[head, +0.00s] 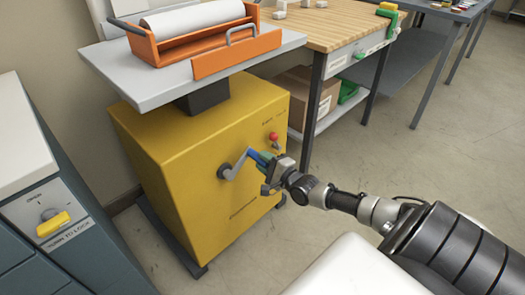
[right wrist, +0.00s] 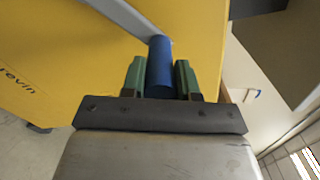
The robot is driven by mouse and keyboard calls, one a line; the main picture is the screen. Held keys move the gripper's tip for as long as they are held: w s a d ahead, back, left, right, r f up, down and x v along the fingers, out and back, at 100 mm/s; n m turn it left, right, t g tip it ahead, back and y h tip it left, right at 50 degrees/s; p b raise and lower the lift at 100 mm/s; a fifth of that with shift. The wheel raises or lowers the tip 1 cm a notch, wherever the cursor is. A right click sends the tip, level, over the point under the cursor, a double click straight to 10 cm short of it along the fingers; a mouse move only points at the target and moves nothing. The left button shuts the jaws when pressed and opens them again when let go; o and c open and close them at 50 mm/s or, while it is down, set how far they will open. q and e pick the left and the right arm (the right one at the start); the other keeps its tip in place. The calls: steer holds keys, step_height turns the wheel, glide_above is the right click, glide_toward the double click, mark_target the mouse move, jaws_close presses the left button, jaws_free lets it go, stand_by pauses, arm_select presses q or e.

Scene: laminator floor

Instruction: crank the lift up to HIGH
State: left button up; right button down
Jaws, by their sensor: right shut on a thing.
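The lift is a yellow box (head: 190,150) on dark feet, with a grey platform (head: 150,80) raised on a dark column (head: 203,95). A grey crank (head: 234,168) sticks out of its front, its arm angled up to the right. My right gripper (head: 266,160) is shut on the crank's blue handle (right wrist: 160,68). In the right wrist view its two green fingers (right wrist: 160,80) lie on either side of the handle. A red knob (head: 273,136) sits on the box above the gripper. My left gripper is not in view.
An orange tray (head: 160,50) with a white roll (head: 195,18) stands on the platform. A wooden-topped bench (head: 325,25) stands behind at right. A blue-grey cabinet (head: 80,225) with a yellow turn knob (head: 53,224) is at left. The floor (head: 430,130) at right is clear.

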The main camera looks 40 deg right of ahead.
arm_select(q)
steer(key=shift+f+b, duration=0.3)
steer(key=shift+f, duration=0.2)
arm_select(e)
steer(key=shift+d+f, duration=0.25)
steer(key=shift+f, duration=0.2)
steer(key=shift+s+f, duration=0.1)
steer(key=shift+f, duration=0.05)
steer(key=c, duration=0.8)
jaws_free()
steer(key=shift+c, duration=0.2)
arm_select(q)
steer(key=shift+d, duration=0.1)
arm_select(e)
steer(key=shift+s, duration=0.2)
arm_select(q)
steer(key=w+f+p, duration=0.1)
steer(key=p, duration=0.1)
steer(key=shift+p, duration=0.4)
arm_select(e)
steer(key=s, duration=1)
steer(key=shift+s+d, duration=0.15)
steer(key=shift+d, duration=0.3)
